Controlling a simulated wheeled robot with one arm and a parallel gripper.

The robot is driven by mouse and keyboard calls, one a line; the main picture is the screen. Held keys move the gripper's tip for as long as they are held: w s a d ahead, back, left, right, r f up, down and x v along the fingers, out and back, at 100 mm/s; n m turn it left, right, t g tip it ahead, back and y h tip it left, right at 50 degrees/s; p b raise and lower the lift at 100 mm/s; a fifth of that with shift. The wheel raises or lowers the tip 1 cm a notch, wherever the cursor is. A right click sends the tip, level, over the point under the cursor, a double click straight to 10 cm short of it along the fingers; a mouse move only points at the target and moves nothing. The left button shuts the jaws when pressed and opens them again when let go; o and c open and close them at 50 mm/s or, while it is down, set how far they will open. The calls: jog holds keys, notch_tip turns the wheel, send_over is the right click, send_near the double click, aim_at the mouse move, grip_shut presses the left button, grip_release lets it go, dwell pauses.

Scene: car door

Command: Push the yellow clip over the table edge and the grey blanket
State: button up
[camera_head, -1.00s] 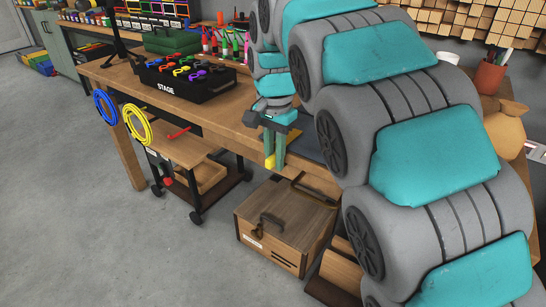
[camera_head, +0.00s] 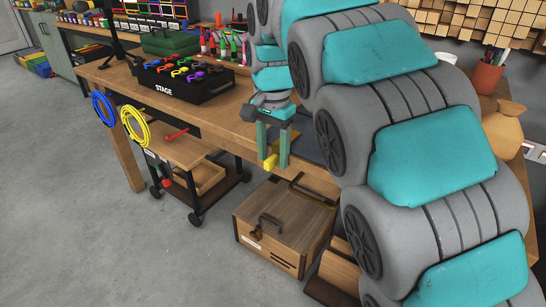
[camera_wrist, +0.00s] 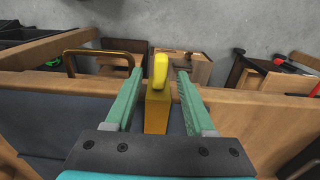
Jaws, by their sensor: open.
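The yellow clip (camera_wrist: 160,72) sits at the table edge (camera_wrist: 225,103), its bright yellow end beyond the edge and its darker body back over the grey blanket (camera_wrist: 75,125). In the head view the clip (camera_head: 271,161) shows low at the table's front edge. My gripper (camera_wrist: 159,74) is open, with one green finger on each side of the clip and a visible gap to both. In the head view my gripper (camera_head: 273,161) points down at the edge. The blanket (camera_head: 306,147) is mostly hidden behind my arm there.
A black stage tray (camera_head: 190,88) with coloured clips stands left on the table. Blue (camera_head: 104,108) and yellow (camera_head: 135,126) rings hang at the table's left. A wooden box (camera_head: 285,225) stands on the floor below the clip. A brown handle-like loop (camera_wrist: 98,56) rises left in the wrist view.

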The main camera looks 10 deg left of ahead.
notch_tip(320, 180, up, 6)
jog(key=shift+r, duration=0.15)
jog(key=shift+d, duration=0.1)
jog(key=s+d+f+n+g, duration=0.1)
jog(key=s+d+f, duration=0.2)
jog(key=s+d, duration=0.45)
jog(key=s+d+f, duration=0.4)
jog(key=d, duration=0.7)
jog(key=s+d+f+n, duration=0.1)
jog(key=s+d+f, duration=0.3)
jog(key=s, duration=0.5)
jog(key=s+d+f+n, duration=0.2)
jog(key=s+d+f, duration=0.2)
jog(key=s+f, duration=0.4)
jog(key=shift+s+n+g, duration=0.3)
jog(key=shift+s+g, duration=0.05)
jog(key=shift+g, duration=0.05)
